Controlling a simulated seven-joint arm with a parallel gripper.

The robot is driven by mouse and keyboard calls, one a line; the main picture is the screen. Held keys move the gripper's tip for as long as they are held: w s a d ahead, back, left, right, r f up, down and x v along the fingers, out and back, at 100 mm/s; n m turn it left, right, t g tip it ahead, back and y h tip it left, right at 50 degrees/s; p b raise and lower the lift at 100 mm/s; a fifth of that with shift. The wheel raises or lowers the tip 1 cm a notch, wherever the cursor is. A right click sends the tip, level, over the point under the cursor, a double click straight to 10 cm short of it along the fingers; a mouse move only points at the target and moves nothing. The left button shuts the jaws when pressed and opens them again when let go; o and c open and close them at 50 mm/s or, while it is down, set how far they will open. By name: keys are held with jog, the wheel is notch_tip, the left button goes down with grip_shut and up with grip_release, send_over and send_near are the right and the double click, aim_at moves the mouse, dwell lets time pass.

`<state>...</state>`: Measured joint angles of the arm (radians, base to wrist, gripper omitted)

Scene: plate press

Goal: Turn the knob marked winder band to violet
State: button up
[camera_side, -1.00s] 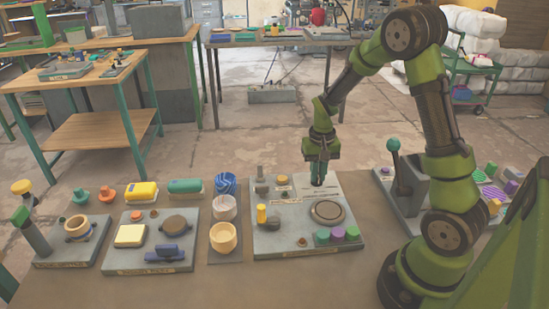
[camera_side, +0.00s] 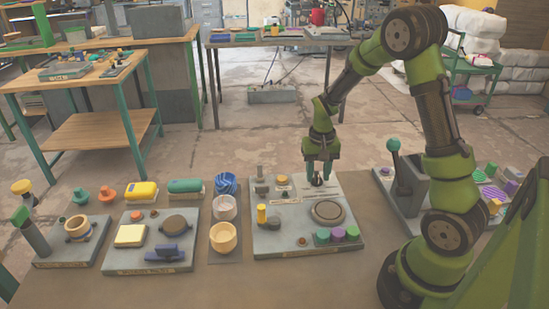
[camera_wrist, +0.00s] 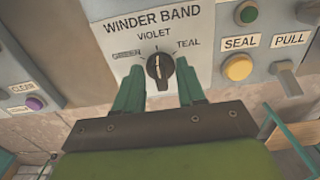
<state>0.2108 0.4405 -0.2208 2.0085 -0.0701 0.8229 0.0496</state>
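The winder band knob (camera_wrist: 160,68) is black with a pale pointer line, on a white plate (camera_wrist: 190,22) lettered WINDER BAND in the wrist view. GREEN is at the left, VIOLET at the top and TEAL at the right. The pointer line stands nearly upright, towards VIOLET. My gripper (camera_wrist: 159,88) is open, with one green finger on each side of the knob and a gap to each. In the side view my gripper (camera_side: 319,172) is low over the back right of the grey panel (camera_side: 275,240), and the dark knob (camera_side: 317,181) shows between its fingers.
A yellow SEAL button (camera_wrist: 237,68) and a grey PULL part (camera_wrist: 287,78) are right of the knob in the wrist view. A green button (camera_wrist: 246,13) is above them. A purple button (camera_wrist: 36,103) is at the left. A green-topped lever (camera_side: 393,145) stands right of my gripper.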

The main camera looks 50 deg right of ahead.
aim_at(318, 175)
notch_tip(318, 175, up, 17)
dwell(0.4)
